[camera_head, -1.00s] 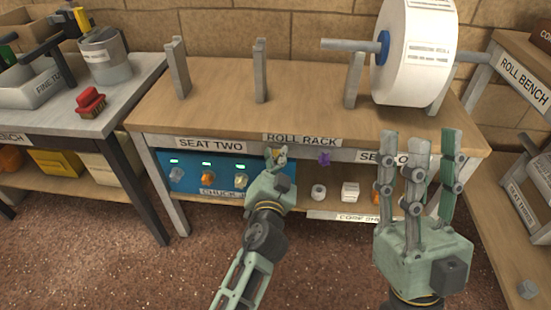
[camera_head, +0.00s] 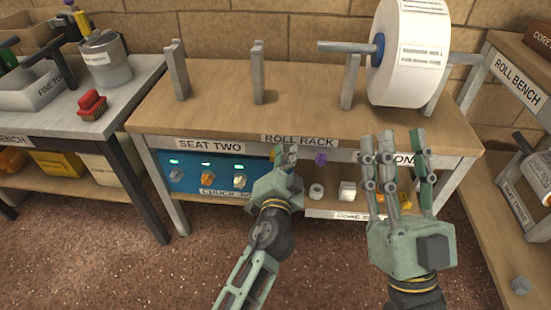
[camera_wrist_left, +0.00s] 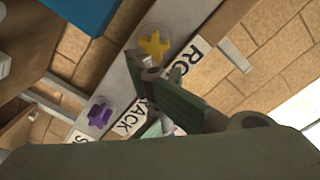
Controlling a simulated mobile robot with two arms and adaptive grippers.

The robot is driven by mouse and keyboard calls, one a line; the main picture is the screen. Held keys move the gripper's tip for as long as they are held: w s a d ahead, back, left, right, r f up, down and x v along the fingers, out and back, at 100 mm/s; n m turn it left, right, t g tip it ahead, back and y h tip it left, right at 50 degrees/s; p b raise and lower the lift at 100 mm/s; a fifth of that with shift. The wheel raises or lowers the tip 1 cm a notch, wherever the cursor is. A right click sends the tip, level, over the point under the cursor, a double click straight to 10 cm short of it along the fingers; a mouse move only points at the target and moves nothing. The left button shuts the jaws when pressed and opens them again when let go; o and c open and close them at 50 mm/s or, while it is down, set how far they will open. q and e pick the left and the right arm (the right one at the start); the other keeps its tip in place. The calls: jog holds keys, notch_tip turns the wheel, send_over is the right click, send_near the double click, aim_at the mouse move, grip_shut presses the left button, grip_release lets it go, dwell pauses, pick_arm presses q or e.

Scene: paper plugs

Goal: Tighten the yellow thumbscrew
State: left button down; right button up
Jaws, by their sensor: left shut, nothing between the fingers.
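The yellow thumbscrew (camera_wrist_left: 155,46) is a star-shaped knob on the rack's front rail, seen clearly in the left wrist view. In the head view it is mostly hidden behind my left gripper (camera_head: 287,153). My left gripper is shut and empty. Its fingertips (camera_wrist_left: 150,72) are close beside the yellow knob in the wrist view; I cannot tell whether they touch it. A purple thumbscrew (camera_head: 320,159) sits farther right on the same rail, and also shows in the wrist view (camera_wrist_left: 99,114). My right gripper (camera_head: 394,148) has its fingers apart, raised in front of the rail, empty.
The roll rack table (camera_head: 220,105) carries upright posts and a large white roll (camera_head: 412,55). A blue panel (camera_head: 184,181) with knobs hangs below the rail at left. Small parts, including a white block (camera_head: 347,190), lie on the lower shelf. The floor in front is clear.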

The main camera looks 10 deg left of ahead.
pick_arm(q)
jog(key=shift+d+r, duration=0.45)
jog(key=shift+d, duration=0.25)
jog(key=shift+a+m+p, duration=0.1)
jog(key=shift+m+p, duration=0.3)
jog(key=shift+m, duration=0.8)
jog(key=shift+w+m+p, duration=0.1)
jog(key=shift+m+p, duration=0.3)
jog(key=shift+a+m, duration=0.1)
jog(key=shift+m, duration=0.4)
jog(key=shift+f+m+p, duration=0.1)
jog(key=shift+m+p, duration=0.45)
jog(key=shift+m, duration=0.55)
pick_arm(e)
jog(key=w+f+g+h, duration=0.3)
jog(key=w+f+g, duration=0.2)
jog(key=f, duration=1)
jog(key=g, duration=0.3)
jog(key=shift+d+g, duration=0.2)
jog(key=shift+g, duration=0.1)
